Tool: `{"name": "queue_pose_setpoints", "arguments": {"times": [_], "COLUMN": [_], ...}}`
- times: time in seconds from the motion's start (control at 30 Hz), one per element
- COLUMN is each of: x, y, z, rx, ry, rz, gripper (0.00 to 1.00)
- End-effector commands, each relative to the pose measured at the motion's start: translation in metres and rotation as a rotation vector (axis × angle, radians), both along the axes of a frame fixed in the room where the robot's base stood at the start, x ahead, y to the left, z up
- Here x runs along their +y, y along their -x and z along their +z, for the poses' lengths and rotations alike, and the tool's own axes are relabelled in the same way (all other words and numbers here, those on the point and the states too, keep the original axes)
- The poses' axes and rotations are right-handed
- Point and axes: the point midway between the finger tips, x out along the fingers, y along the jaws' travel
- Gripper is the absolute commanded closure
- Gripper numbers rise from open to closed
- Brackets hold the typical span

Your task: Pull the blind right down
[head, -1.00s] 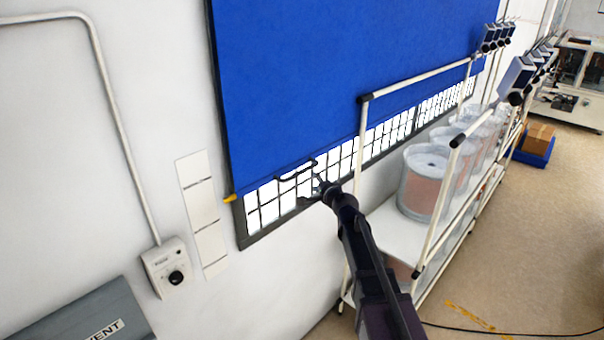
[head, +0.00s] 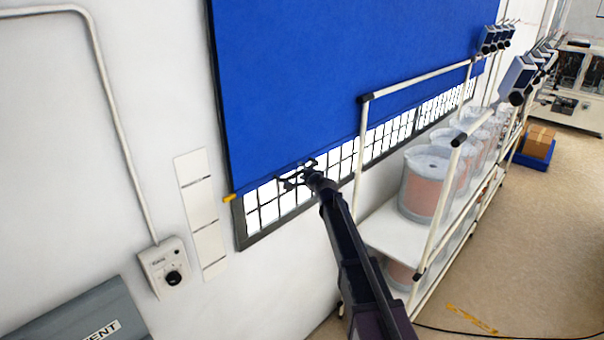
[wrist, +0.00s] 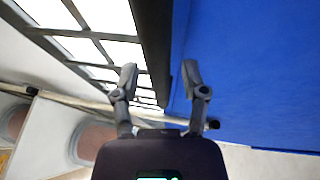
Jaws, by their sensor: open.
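The blue blind (head: 350,70) hangs over the window, with a strip of white panes (head: 270,207) showing below its bottom edge. It fills the right of the wrist view (wrist: 260,70). My gripper (head: 297,180) is at the blind's lower edge, near its left end, where the dark handle is; the handle is hard to tell from the fingers in the head view. In the wrist view my gripper (wrist: 159,80) is open, and a dark bar (wrist: 153,40), seemingly the handle, runs in between the two fingers. I cannot tell whether they touch it.
A white-framed rack (head: 385,235) with clear bowl feeders (head: 425,180) stands right of my arm. A wall control box (head: 165,268) and a grey case (head: 80,318) are at lower left. A yellow tab (head: 229,198) marks the blind's lower left corner. The wall below the window is bare.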

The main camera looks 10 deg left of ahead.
Motion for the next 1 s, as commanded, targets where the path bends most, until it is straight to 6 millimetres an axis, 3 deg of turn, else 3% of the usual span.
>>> {"name": "queue_pose_setpoints", "arguments": {"times": [0.27,0.47,0.5,1.0], "x": [0.0,0.0,0.0,0.0], "y": [0.0,0.0,0.0,-0.001], "z": [0.0,0.0,0.0,-0.012], "rx": [0.0,0.0,0.0,0.0], "ry": [0.0,0.0,0.0,0.0], "rz": [0.0,0.0,0.0,0.0], "gripper": [0.43,0.97,1.0,1.0]}}
